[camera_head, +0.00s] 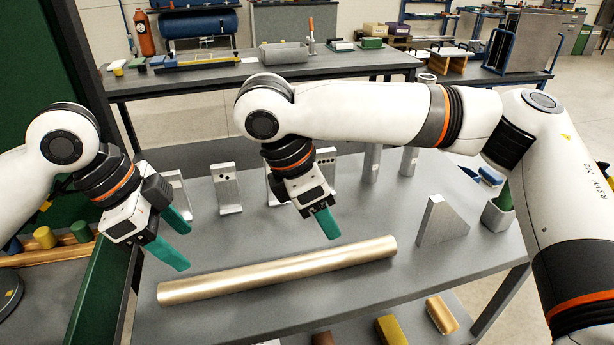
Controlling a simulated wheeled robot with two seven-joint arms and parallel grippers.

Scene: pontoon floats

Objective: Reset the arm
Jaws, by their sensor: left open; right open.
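My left gripper (173,238) is at the left, above the left end of the grey table (210,324). Its two teal fingers are apart with nothing between them. My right gripper (327,222) hangs above the middle of the table. One teal finger shows clearly and the other is mostly hidden; I see nothing held. My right arm reaches across from the right side. A long pale gold tube (280,270) lies on the table in front of both grippers, apart from them.
Grey metal brackets (226,188) stand behind the grippers. A grey wedge-shaped block (441,220) and a grey container (497,214) stand at the right. Two cylinders (372,163) stand at the back. A lower shelf holds several blocks (391,331). Another workbench (250,70) is behind.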

